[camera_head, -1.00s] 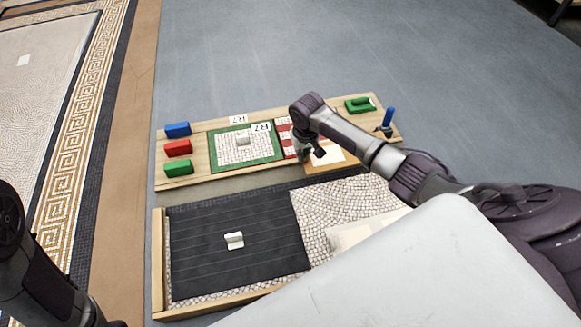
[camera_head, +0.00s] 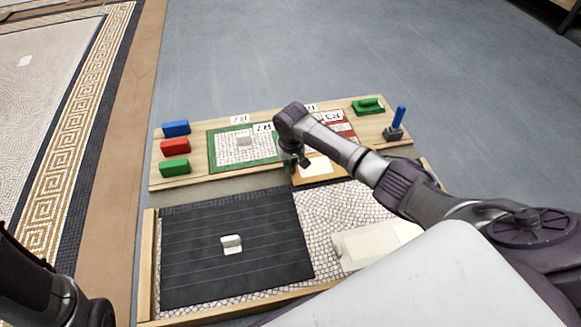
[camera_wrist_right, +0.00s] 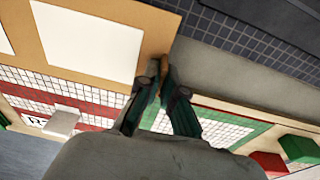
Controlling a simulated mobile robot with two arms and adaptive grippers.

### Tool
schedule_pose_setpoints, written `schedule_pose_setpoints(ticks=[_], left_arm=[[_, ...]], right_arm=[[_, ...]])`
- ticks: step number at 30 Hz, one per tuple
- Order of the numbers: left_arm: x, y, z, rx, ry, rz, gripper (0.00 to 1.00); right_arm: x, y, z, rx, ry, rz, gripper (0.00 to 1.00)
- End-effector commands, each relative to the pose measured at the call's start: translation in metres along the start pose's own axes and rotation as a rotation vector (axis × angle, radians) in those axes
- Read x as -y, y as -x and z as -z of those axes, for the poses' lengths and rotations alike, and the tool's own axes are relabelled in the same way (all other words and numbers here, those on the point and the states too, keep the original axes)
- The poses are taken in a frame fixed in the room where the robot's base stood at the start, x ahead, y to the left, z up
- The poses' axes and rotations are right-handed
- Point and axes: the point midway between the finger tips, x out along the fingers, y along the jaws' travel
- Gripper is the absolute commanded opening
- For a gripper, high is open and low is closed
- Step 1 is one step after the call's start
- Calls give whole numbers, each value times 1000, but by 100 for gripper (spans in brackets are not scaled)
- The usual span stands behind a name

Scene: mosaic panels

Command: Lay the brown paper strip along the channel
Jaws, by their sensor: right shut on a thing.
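The brown paper strip (camera_head: 340,171), bearing white rectangles, lies at the back of the work area, beside the red-bordered mosaic panel (camera_head: 334,124). It also shows in the right wrist view (camera_wrist_right: 152,32). My right gripper (camera_wrist_right: 162,84) is shut on the edge of the strip; in the head view the gripper (camera_head: 291,160) is at the strip's left end. The grey channel (camera_head: 222,186) runs between the wooden board and the lower mosaic panel, and its bare part extends left of the strip. The strip's right part is partly hidden by my arm. My left gripper is out of view.
A green-bordered panel (camera_head: 222,154) sits left of my right gripper. Blue (camera_head: 176,128), red (camera_head: 174,146) and green (camera_head: 174,168) blocks stand at the board's left. A dark sheet (camera_head: 190,265) with a white handle (camera_head: 231,244) and a pale slab (camera_head: 372,245) lie in front.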

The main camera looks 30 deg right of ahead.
Motion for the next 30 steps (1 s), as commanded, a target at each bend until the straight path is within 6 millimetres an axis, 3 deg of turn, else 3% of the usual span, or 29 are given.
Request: schedule_pose_setpoints(ticks=[11, 17, 26, 30], left_arm=[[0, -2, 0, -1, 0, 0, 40], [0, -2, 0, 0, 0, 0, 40], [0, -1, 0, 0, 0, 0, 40], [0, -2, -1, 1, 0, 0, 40]], right_arm=[[0, -10, -2, 1, 0, 0, 0], [0, -11, -2, 1, 0, 0, 31], [0, -9, -1, 0, 0, -1, 31], [-1, 5, 1, -2, 1, 0, 31]])
